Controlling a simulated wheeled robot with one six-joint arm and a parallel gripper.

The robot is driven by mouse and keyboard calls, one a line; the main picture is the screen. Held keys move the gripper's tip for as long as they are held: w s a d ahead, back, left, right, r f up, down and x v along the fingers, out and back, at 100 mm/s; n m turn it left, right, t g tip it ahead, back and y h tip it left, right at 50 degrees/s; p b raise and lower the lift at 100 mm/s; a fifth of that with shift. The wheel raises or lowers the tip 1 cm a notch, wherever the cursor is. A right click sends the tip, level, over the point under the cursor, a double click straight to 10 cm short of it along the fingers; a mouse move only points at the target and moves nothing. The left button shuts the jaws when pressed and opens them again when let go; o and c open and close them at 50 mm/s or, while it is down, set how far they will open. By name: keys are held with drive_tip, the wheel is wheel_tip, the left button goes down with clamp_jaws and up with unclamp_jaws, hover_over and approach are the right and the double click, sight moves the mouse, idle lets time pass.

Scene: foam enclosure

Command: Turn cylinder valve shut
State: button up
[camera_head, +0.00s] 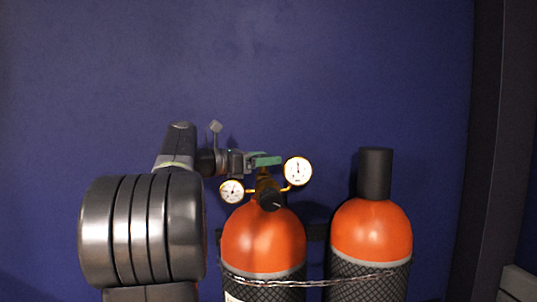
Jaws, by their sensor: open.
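The left gas cylinder (264,240) stands upright, with an orange top and a dark mesh-covered body. Its brass valve (264,182) carries a green handle (266,160) at the top. Two white-faced gauges flank the valve, a smaller left gauge (231,191) and a larger right gauge (298,170). My gripper (254,161) reaches in from the left at the height of the green handle. Its jaws are open, with the fingertips at the handle's left side. I cannot tell whether they touch the handle or lie around it. The handle's left end is partly hidden by the gripper.
A second orange-topped cylinder (371,232) with a dark cap (375,174) stands at the right. A chain (310,282) runs across both cylinders. The dark blue wall (330,70) is close behind. A dark post (490,150) stands at the right. Space above the valve is clear.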

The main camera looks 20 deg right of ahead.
drive_tip(key=shift+w+d, duration=0.1)
drive_tip(key=shift+d, duration=0.8)
drive_tip(key=shift+c, duration=0.2)
drive_tip(key=c, duration=0.9)
